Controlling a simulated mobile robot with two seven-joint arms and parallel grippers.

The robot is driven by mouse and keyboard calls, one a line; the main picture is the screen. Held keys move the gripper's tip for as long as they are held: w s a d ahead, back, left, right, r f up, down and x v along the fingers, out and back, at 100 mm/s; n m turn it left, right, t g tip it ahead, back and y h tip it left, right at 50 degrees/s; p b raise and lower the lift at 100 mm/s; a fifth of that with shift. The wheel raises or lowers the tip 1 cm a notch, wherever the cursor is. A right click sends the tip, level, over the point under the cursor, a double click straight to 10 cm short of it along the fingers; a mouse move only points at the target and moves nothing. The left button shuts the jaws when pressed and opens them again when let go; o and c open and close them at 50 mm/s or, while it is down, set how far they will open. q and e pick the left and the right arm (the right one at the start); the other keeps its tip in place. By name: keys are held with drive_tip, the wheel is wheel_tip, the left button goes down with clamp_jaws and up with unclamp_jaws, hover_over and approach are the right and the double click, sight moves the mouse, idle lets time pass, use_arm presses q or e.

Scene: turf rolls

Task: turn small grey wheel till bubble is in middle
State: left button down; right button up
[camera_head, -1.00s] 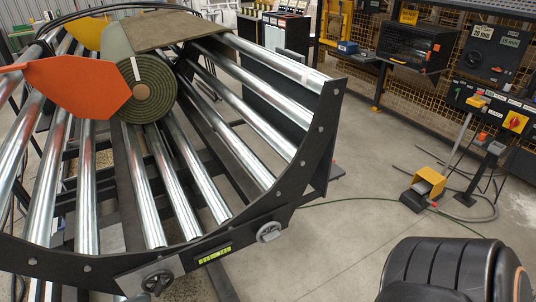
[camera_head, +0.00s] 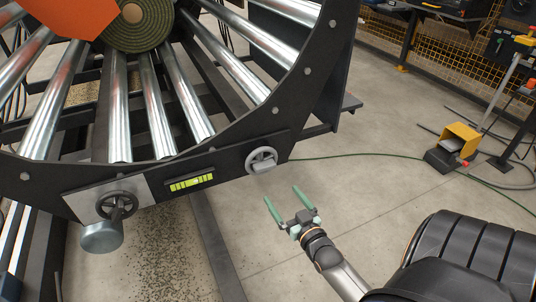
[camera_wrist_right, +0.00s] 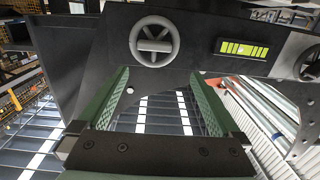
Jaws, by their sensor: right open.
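The small grey wheel (camera_head: 262,160) is a spoked handwheel on the black curved frame, right of the level in the head view. It also shows in the right wrist view (camera_wrist_right: 154,41). The yellow-green bubble level (camera_head: 191,182) is set into the same frame and shows in the right wrist view (camera_wrist_right: 242,50). My left gripper is out of view.
A darker handwheel (camera_head: 117,206) with a grey knob sits left of the level. Steel rollers (camera_head: 119,105) and a turf roll (camera_head: 146,22) lie behind the frame. A yellow pedal box (camera_head: 460,139) and green hose (camera_head: 375,155) are on the floor at right.

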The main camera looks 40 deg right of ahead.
sight(267, 168)
drive_tip(key=shift+h, duration=0.4)
drive_tip(key=b+x, duration=0.1)
drive_tip(key=x, duration=0.2)
drive_tip(key=b+x, duration=0.2)
drive_tip(key=x, duration=0.2)
drive_tip(key=b+x, duration=0.2)
drive_tip(key=x, duration=0.2)
drive_tip(key=shift+w+d+f, duration=0.15)
drive_tip(key=shift+d+f, duration=0.15)
drive_tip(key=shift+d, duration=0.2)
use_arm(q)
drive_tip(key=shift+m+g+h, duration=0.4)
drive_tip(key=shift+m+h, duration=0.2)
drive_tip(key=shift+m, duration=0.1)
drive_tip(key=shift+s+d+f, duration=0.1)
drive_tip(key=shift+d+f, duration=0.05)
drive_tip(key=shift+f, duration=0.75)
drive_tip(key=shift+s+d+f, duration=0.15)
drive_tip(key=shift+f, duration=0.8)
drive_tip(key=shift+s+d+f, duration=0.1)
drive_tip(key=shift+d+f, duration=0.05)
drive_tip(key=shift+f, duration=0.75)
use_arm(e)
drive_tip(key=shift+w+d+r, duration=0.15)
drive_tip(key=shift+w+d, duration=0.05)
drive_tip(key=shift+w, duration=0.45)
drive_tip(key=c, duration=1.1)
